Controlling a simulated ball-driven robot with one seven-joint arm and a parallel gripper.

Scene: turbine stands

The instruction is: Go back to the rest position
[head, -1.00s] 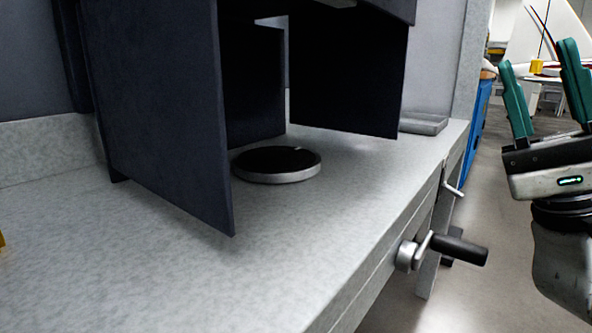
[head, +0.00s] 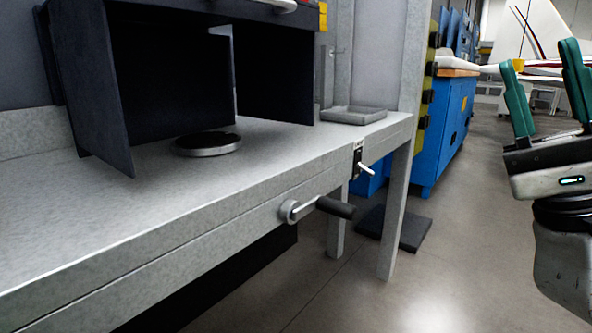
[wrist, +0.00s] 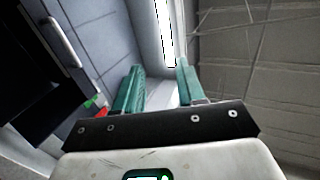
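My gripper (head: 546,88) is at the right edge of the head view, raised, with its two green fingers pointing up. The fingers are apart with nothing between them. In the wrist view my gripper (wrist: 160,84) also shows open and empty, with a bright light strip and the ceiling beyond it. It is well to the right of the grey workbench (head: 90,250) and touches nothing.
A dark panelled box (head: 100,90) stands on the bench around a round black disc (head: 207,144). A crank handle (head: 335,207) sticks out of the bench front. A shallow tray (head: 353,115) sits at the bench end.

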